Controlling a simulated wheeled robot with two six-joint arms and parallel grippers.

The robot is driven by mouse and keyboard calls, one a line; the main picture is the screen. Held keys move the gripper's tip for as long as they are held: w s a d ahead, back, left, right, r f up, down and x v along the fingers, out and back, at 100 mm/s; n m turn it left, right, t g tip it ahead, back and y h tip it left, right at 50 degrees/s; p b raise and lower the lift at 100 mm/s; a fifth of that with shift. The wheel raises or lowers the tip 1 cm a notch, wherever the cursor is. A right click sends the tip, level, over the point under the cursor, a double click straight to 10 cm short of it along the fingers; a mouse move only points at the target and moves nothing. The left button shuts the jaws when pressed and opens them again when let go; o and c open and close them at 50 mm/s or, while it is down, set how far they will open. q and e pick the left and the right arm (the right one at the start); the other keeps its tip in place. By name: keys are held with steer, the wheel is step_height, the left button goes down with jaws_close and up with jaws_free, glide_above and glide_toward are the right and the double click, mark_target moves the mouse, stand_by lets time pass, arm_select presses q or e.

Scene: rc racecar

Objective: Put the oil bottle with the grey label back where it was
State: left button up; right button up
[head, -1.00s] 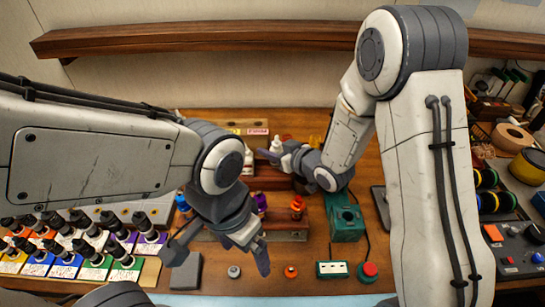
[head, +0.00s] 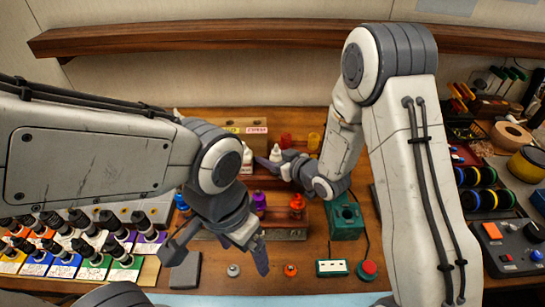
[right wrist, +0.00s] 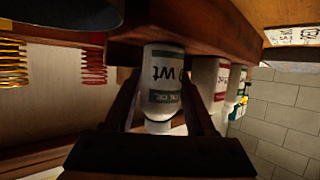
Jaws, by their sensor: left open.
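The oil bottle with the grey label (right wrist: 160,100) shows upside down in the right wrist view, between my right gripper's fingers (right wrist: 162,84). The fingers appear to press on its sides. In the head view it is a small white bottle (head: 276,152) at my right gripper (head: 271,160), over the wooden rack (head: 266,183). In the right wrist view the bottle's base is close to dark wood; I cannot tell if it touches. Bottles with red (right wrist: 221,80) and green labels (right wrist: 238,98) stand beside it. My left gripper (head: 214,262) is open and empty over the table's front.
Red (head: 285,141) and yellow (head: 313,141) springs stand behind the right gripper.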

steer(key=shift+r, duration=0.25)
steer(key=p+v, duration=0.1)
steer(key=v, duration=0.5)
steer(key=shift+s+d, duration=0.1)
steer(key=shift+d, duration=0.1)
steer(key=s+r+g+h+p, duration=0.3)
steer(key=s+r+g+p, duration=0.2)
steer(key=s+r, duration=0.4)
steer(key=s+r+g+h+p, duration=0.4)
steer(key=s+r, duration=0.5)
steer(key=s, duration=0.9)
steer(key=shift+s+d+m+g+p, duration=0.35)
steer(key=shift+d+g, duration=0.1)
steer(key=shift+g, duration=0.25)
steer(key=shift+f, duration=0.1)
